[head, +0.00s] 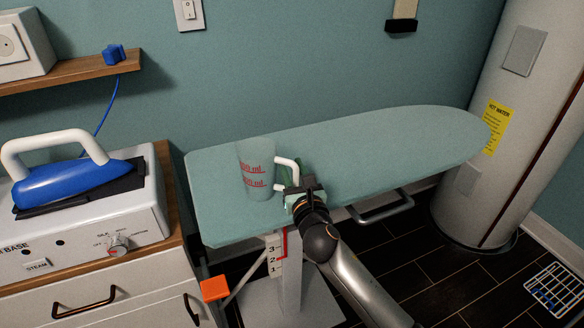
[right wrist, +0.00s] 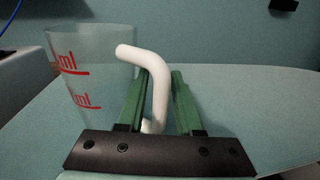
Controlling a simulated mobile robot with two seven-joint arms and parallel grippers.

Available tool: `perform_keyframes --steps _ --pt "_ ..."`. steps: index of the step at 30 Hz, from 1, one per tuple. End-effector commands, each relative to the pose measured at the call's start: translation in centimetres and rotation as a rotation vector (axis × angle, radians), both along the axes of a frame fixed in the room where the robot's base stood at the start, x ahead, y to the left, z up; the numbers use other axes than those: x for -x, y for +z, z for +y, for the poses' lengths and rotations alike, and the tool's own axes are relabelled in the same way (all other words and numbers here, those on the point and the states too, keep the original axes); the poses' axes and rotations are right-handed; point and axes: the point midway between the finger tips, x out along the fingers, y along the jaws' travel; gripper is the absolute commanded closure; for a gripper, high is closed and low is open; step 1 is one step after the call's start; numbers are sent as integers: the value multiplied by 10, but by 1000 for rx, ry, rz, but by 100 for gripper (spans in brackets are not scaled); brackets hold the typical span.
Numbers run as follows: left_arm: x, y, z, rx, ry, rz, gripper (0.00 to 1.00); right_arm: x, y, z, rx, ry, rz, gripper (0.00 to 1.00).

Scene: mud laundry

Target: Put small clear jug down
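The small clear jug (head: 257,175) stands upright over the left part of the ironing board, with red markings and a white handle. Its base appears to be at the board's surface, though I cannot tell whether it bears on it. My right gripper (head: 298,184) is at the jug's right side, at its handle. In the right wrist view the white handle (right wrist: 159,88) passes between the green fingertips, which look closed about it. The jug's body (right wrist: 88,70) is left of the fingers. My left gripper is not in view.
The pale green ironing board (head: 390,150) is bare to the right of the jug. A blue iron (head: 75,182) sits on its steam base at the left. A white water heater (head: 510,110) stands past the board's right end. A shelf (head: 75,72) is at upper left.

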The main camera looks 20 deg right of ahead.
Motion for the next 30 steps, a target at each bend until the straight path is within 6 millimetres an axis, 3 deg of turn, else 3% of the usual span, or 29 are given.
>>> perform_keyframes --steps 3,14,30 --pt "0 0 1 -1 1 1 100 0 0 0 0 0 0 52" --pt "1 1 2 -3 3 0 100 6 3 1 0 1 1 52" --pt "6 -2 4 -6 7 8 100 103 1 12 0 0 2 52"
